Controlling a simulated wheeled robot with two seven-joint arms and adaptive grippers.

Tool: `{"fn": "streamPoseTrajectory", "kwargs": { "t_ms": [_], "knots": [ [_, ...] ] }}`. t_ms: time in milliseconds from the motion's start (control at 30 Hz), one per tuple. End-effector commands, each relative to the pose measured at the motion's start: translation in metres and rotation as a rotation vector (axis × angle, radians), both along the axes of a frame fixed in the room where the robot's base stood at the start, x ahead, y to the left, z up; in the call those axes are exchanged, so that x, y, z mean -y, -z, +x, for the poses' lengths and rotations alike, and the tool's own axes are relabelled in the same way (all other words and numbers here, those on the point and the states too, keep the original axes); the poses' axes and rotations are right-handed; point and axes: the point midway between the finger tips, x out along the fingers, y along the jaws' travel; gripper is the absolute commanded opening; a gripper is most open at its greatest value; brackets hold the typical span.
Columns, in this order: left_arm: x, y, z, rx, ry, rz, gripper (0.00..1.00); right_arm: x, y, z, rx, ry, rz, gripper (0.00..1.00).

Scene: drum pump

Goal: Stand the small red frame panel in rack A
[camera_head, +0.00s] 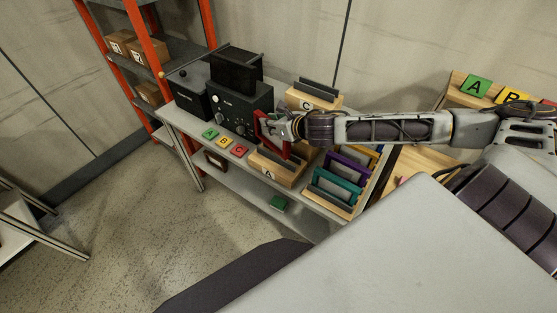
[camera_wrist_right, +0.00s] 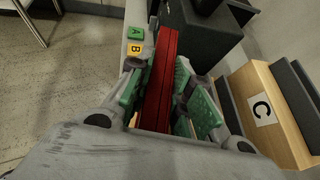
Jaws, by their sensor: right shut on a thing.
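My right gripper (camera_head: 280,127) is shut on the small red frame panel (camera_head: 264,127), which it holds upright. In the right wrist view the panel (camera_wrist_right: 160,80) stands edge-on between the green finger pads. Rack A (camera_head: 294,178) is a light wooden block marked "A" on the bench, just below the panel. The panel's lower end appears close to the rack's back; I cannot tell whether it touches the rack or sits in a slot. My left gripper is not in view.
Rack C (camera_head: 326,101) stands behind, beside my right wrist. A black device (camera_head: 240,112) stands left of the panel. Green, yellow and red tiles (camera_head: 224,142) lie in front of it. A wooden holder (camera_head: 341,212) with several coloured frames stands to the right.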

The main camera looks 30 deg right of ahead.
Motion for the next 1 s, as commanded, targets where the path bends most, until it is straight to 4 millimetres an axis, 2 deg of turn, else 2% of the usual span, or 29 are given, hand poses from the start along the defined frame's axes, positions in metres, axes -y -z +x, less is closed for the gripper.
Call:
{"fn": "streamPoseTrajectory", "kwargs": {
  "t_ms": [300,1000],
  "knots": [
    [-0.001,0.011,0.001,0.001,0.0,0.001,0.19,0.018,-0.002,0.003,0.0,-0.077,-0.005,0.0],
    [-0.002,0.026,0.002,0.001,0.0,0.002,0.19,0.029,-0.012,0.004,0.003,-0.206,-0.004,0.0]
  ]
}}
